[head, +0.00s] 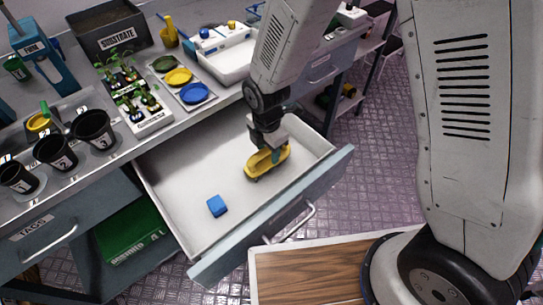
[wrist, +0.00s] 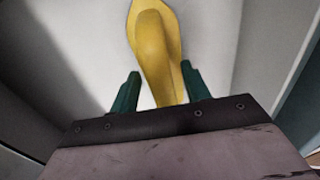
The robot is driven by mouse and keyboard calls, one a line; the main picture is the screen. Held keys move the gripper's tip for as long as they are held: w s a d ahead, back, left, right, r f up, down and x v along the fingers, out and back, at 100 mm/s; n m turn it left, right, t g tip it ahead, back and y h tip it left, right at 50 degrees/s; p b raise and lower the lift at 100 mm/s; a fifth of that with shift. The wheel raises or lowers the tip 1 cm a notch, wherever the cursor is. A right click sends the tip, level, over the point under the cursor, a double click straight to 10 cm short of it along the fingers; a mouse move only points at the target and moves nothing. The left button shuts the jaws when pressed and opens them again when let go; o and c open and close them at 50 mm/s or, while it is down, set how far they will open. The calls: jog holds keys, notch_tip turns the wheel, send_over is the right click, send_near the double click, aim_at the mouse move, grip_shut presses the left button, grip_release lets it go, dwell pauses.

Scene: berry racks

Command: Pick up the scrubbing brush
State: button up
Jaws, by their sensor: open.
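The scrubbing brush appears to be the yellow object (head: 267,163) lying in the open drawer (head: 190,165); its bristles are hardly visible. In the wrist view the yellow body (wrist: 156,45) runs from the top edge down between my fingers. My gripper (head: 272,150) is right over it, pointing down into the drawer. In the wrist view my gripper (wrist: 160,84) is open, with one green finger on each side of the yellow handle and gaps visible beside it. The lower end of the handle is hidden behind the gripper body.
A blue block (head: 217,205) lies in the drawer, left of the yellow object. The drawer front (head: 275,220) and side walls surround my gripper. Black cups (head: 93,128), plates (head: 194,93), a substrate bin (head: 108,32) and a white tray (head: 228,65) stand on the bench above.

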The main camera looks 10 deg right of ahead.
grip_shut()
jog(key=shift+r, duration=0.15)
notch_tip(320, 180, up, 10)
jog(key=shift+f, duration=0.1)
jog(key=c, duration=0.9)
grip_release()
